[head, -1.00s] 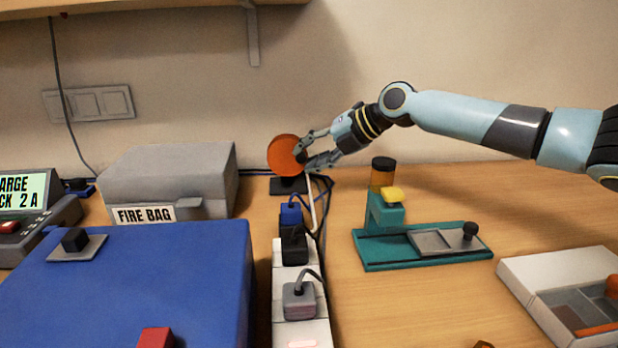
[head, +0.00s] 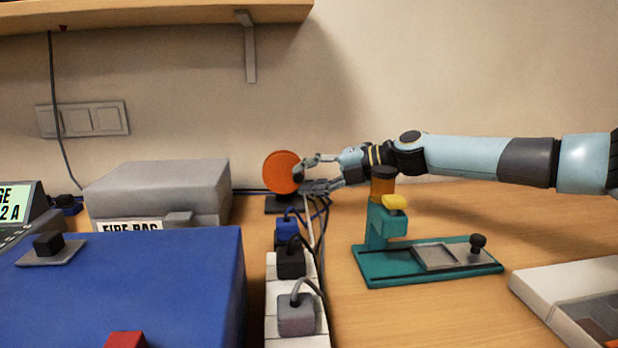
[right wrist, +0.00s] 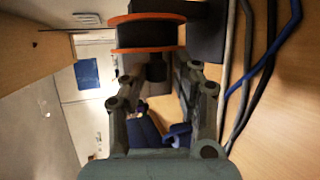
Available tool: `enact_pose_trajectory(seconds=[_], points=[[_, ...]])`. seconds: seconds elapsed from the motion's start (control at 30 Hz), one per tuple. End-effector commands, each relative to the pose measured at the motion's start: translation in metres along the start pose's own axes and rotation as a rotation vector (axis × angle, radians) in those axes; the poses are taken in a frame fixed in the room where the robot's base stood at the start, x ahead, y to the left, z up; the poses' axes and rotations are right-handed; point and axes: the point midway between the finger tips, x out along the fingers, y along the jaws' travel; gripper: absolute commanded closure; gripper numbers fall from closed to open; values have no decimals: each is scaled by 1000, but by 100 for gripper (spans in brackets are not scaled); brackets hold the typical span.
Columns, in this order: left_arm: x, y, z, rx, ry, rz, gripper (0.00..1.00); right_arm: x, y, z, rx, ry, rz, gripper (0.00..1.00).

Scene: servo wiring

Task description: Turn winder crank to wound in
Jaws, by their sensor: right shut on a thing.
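The winder (head: 281,172) is an orange disc on a dark base at the back of the table, near the wall. In the right wrist view it shows edge-on as a black drum with orange rims (right wrist: 150,33). The dark crank knob (right wrist: 156,71) sits between the fingers of my right gripper (head: 308,175). The right gripper is shut on the crank knob, at the right side of the disc, and the fingers partly hide the knob in the head view. My left gripper is not in view.
A power strip (head: 283,328) with plugs and cables (head: 322,215) runs in front of the winder. A grey fire bag box (head: 160,190) and a blue case (head: 130,280) stand left. A teal press (head: 385,262) stands right, below my right arm. A white tray (head: 540,290) lies front right.

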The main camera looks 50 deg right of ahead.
Motion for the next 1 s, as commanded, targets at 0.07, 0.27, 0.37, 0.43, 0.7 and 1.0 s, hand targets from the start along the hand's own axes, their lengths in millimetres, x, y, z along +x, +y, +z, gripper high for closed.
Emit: enact_pose_trajectory(seconds=[0.07, 0.27, 0.37, 0.43, 0.7, 1.0], points=[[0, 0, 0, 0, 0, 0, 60, 1, 5, 0, -2, 1, 7, 100], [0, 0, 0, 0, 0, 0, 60, 1, 5, 0, -3, 0, 8, 66], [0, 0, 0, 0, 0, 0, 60, 1, 5, 0, -3, 0, 7, 56], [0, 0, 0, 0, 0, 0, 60, 0, 4, 0, -2, 0, 6, 56], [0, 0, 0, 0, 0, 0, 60, 0, 2, 0, -1, 0, 3, 56], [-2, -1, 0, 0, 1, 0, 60, -1, 6, 1, -21, 1, -39, 56]])
